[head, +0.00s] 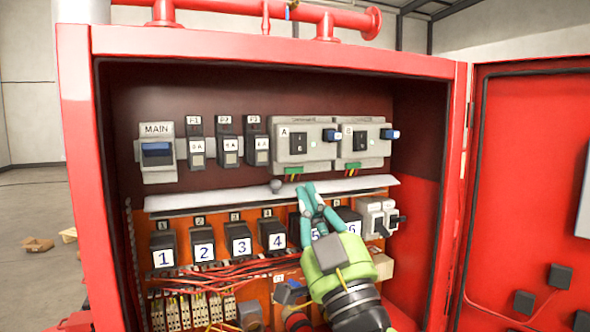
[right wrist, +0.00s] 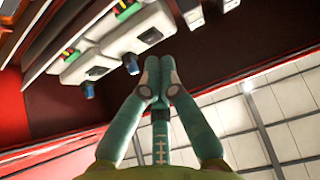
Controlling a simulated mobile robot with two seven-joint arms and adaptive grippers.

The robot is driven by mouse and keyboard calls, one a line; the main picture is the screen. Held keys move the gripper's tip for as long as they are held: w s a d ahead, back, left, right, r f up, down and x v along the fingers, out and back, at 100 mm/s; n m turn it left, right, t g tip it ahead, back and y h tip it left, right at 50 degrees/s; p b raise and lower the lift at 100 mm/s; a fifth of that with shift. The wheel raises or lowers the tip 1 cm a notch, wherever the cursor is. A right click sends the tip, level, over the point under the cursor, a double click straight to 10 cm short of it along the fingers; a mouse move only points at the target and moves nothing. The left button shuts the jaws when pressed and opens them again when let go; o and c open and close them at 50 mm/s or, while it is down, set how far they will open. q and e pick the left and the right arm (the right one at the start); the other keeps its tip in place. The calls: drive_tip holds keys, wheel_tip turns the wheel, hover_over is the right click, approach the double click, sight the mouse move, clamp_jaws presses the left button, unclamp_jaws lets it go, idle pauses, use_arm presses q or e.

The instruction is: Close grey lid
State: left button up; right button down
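A long pale grey strip that looks like the grey lid (head: 225,199) runs across the red cabinet, between the upper devices and the numbered row. A small grey knob (head: 276,186) stands at its upper edge near the middle. How far the lid is open is hard to tell. My right gripper (head: 309,187) reaches up from below, in front of the lid, with its teal fingertips just right of the knob. In the right wrist view its fingertips (right wrist: 160,72) are together with nothing between them. My left gripper is not in view.
Above the lid are the MAIN switch (head: 157,152), three breakers (head: 228,143) and devices A (head: 297,160) and B (head: 362,155). Below are numbered relays (head: 202,246), red wires and terminals (head: 185,312). The open red door (head: 525,180) stands at the right.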

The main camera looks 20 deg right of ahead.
sight(291, 185)
drive_tip(key=p+x, duration=0.2)
drive_tip(key=x, duration=0.4)
drive_tip(key=shift+w+r+p, duration=0.15)
drive_tip(key=shift+p, duration=0.2)
drive_tip(key=f, duration=0.3)
drive_tip(key=shift+w+a+f, duration=0.1)
drive_tip(key=shift+w, duration=0.25)
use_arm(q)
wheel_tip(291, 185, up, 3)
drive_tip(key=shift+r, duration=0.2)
use_arm(e)
drive_tip(key=shift+w+f, duration=0.1)
drive_tip(key=shift+f, duration=0.55)
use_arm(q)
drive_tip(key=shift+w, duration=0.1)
